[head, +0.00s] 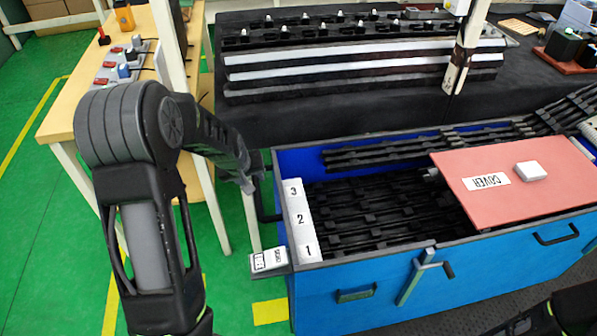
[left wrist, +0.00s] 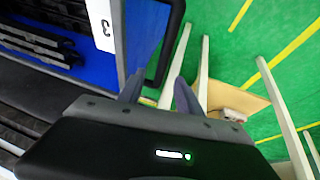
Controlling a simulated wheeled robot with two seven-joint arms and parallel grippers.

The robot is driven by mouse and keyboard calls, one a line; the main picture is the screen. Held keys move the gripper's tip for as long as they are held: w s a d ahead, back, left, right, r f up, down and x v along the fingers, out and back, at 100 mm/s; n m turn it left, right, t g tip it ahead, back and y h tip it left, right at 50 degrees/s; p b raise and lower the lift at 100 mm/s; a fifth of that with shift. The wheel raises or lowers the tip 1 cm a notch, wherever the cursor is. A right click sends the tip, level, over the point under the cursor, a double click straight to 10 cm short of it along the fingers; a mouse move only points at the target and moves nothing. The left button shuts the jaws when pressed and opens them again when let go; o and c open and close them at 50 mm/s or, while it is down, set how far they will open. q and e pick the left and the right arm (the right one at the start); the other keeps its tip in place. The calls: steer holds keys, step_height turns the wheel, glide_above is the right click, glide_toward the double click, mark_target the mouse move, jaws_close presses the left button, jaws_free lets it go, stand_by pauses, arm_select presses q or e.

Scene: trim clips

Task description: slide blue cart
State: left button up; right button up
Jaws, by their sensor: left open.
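The blue cart (head: 400,285) stands at the centre right, full of black trim strips. A dark bar handle (head: 266,203) sticks out from its left end. My left gripper (head: 252,183) is at that left end, close to the upper part of the handle. In the left wrist view its two fingers (left wrist: 160,92) are apart, with the cart's blue end wall (left wrist: 137,30) and the black handle (left wrist: 172,45) just beyond. I cannot tell whether the handle lies between the fingers. Only a dark part of my right arm shows at the lower right; its gripper is out of sight.
A pink cover (head: 510,205) lies over the cart's right part. A strip numbered 1 to 3 (head: 300,220) marks the left rim. A wooden table (head: 70,110) stands at left, a black bench (head: 300,110) behind. Green floor (head: 40,220) is free at left.

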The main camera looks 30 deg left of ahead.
mark_target(257, 191)
arm_select(q)
steer(key=shift+s+d+f+x, duration=0.1)
steer(key=shift+s+x, duration=0.15)
steer(key=shift+x, duration=1.05)
steer(key=shift+s+d+f+x, duration=0.1)
steer(key=shift+s+f+x, duration=0.1)
steer(key=shift+x, duration=1.05)
steer(key=shift+s+d+f+x, duration=0.1)
steer(key=shift+s+x, duration=0.15)
steer(key=shift+x, duration=1.05)
steer(key=shift+r, duration=0.1)
jaws_close()
